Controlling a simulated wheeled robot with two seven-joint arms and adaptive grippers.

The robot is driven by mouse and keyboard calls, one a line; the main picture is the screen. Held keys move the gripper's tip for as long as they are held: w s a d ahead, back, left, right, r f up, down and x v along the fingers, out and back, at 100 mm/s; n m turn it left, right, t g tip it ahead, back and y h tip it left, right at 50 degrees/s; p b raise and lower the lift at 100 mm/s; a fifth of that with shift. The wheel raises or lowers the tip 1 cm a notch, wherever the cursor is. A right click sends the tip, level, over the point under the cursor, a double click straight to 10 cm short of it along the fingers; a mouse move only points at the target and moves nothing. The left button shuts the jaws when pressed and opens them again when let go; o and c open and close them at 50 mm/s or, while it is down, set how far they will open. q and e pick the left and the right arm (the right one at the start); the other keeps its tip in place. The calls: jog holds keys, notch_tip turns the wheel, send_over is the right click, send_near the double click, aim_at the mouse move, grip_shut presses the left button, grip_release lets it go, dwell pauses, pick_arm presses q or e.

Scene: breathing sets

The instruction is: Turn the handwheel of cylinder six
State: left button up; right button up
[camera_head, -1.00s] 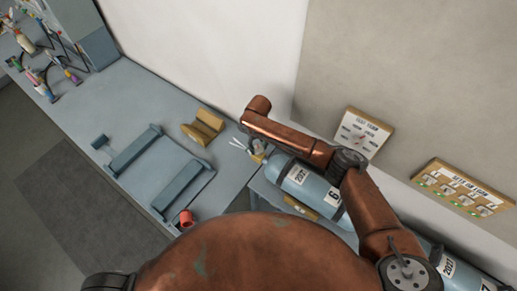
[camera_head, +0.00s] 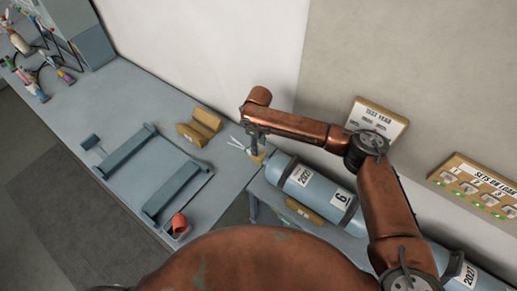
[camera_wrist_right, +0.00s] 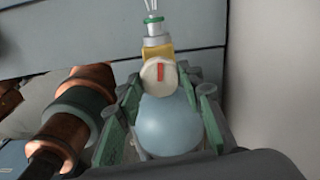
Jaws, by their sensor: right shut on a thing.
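Cylinder six (camera_head: 318,193) is a light blue bottle lying tilted on a rack, with a "6" label and a "2027" label. Its yellow valve (camera_wrist_right: 158,53) shows in the right wrist view. The handwheel (camera_wrist_right: 158,73) is a cream disc with a red mark in front of the valve. My right gripper (camera_wrist_right: 163,88) is shut on the handwheel, its green-padded fingers on either side of it and the cylinder's blue domed end below. In the head view my right gripper (camera_head: 257,145) is small at the valve end, partly hidden by my arm. My left gripper is not in view.
A "TEST YEAR" board (camera_head: 378,118) and a "SETS ON LOAN" board (camera_head: 478,185) are on the wall. Another cylinder (camera_head: 462,272) lies lower right.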

jog(key=shift+r, duration=0.1)
dwell(0.3)
jog(key=o, duration=1.2)
jog(key=shift+c, duration=0.2)
notch_tip(320, 180, up, 12)
